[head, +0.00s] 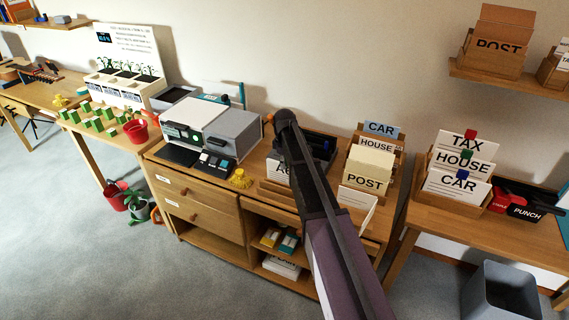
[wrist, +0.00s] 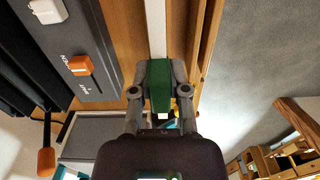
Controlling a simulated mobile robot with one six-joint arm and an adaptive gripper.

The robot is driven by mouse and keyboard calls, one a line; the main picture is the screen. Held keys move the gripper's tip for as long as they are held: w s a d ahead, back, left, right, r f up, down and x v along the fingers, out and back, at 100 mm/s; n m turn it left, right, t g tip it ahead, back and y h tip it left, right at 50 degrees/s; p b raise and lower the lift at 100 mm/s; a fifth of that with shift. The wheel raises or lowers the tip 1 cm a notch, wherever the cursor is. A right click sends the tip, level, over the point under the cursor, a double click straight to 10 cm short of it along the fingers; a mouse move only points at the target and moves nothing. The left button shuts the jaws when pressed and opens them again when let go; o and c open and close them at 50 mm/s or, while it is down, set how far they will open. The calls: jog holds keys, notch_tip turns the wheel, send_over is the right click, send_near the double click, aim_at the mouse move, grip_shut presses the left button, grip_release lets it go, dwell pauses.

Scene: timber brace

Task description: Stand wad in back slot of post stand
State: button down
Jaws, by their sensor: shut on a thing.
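My gripper (wrist: 160,76) is shut on a green piece (wrist: 160,92) in the wrist view; I take this as part of the wad. A white strip (wrist: 158,30) runs beyond it between wooden edges; I cannot tell whether it belongs to the wad. In the head view my arm hides the gripper and what it holds. A wooden stand (head: 399,146) on the cabinet holds cards marked CAR, HOUSE and POST (head: 364,172). A wooden box marked POST (head: 493,63) is on the wall shelf. Which one is the post stand is unclear.
A dark machine with an orange handle (wrist: 46,162) is at the left in the wrist view. A grey printer (head: 232,135) and yellow object (head: 240,179) stand on the cabinet. A right-hand rack (head: 475,205) holds TAX, HOUSE and CAR cards. A grey bin (head: 502,293) is on the floor.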

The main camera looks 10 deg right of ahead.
jog(key=c, duration=0.5)
grip_release()
jog(key=shift+c, duration=0.2)
jog(key=o, duration=0.5)
jog(key=shift+c, duration=0.2)
jog(key=shift+r, duration=0.15)
jog(key=shift+r+p, duration=3.85)
jog(key=shift+p, duration=0.2)
